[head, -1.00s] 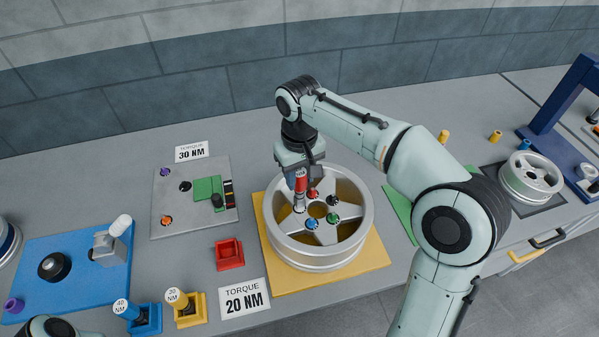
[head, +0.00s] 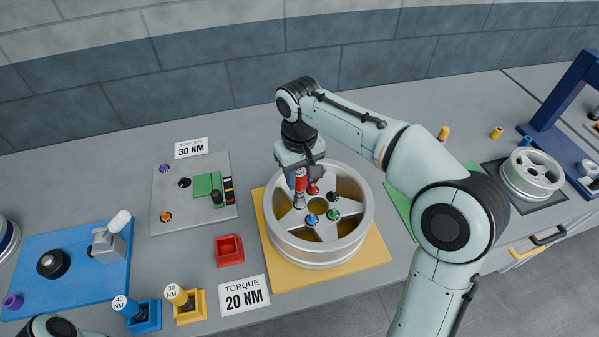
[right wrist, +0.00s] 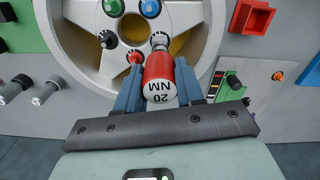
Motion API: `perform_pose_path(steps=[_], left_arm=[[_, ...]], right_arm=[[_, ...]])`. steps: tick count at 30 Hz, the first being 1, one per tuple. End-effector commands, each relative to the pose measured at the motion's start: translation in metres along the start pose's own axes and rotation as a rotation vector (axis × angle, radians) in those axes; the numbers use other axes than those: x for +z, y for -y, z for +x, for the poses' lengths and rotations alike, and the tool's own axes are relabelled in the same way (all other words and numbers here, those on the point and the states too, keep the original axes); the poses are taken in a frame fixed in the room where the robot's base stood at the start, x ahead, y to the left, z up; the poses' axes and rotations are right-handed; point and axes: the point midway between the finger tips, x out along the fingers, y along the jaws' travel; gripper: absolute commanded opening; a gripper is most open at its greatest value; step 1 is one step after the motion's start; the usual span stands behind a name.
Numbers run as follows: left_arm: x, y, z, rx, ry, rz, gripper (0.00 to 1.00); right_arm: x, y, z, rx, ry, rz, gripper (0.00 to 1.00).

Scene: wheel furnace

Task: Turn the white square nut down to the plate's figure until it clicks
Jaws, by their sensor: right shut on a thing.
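My right gripper (head: 300,173) is shut on a red torque tool (head: 300,181), which stands nearly upright over the left side of the silver wheel (head: 366,213). In the right wrist view the red tool (right wrist: 158,75) shows "20 NM" on its white end, between the blue fingers. Its metal socket (right wrist: 159,40) is down at the wheel's hub. The white square nut cannot be made out; the socket appears to cover its spot. Red, black, green and blue nuts (head: 312,219) show around the hub. The near plate (head: 244,296) reads "TORQUE 20 NM". My left gripper is out of view.
The wheel lies on a yellow mat (head: 377,254). An empty red holder (head: 229,250) stands left of it. Blue 40 NM (head: 128,308) and yellow 30 NM (head: 179,297) tools stand in holders at the front. A grey board (head: 160,200) lies behind them with a 30 NM plate (head: 191,148).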

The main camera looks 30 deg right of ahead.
Motion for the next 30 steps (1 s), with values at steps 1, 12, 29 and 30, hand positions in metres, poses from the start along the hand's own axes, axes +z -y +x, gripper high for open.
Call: perform_pose_path(steps=[1, 12, 29, 30], left_arm=[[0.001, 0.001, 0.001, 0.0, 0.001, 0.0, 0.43], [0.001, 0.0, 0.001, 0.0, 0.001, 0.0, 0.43], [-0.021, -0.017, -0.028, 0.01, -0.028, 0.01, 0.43], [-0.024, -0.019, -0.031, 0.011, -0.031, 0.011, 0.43]], right_arm=[[0.0, 0.0, 0.002, 0.0, 0.0, 0.0, 0.0], [0.0, 0.0, 0.002, 0.0, 0.0, 0.0, 0.67], [-0.002, 0.0, -0.089, -0.001, -0.008, 0.0, 0.67], [-0.003, 0.0, -0.097, -0.001, -0.009, 0.0, 0.67]])
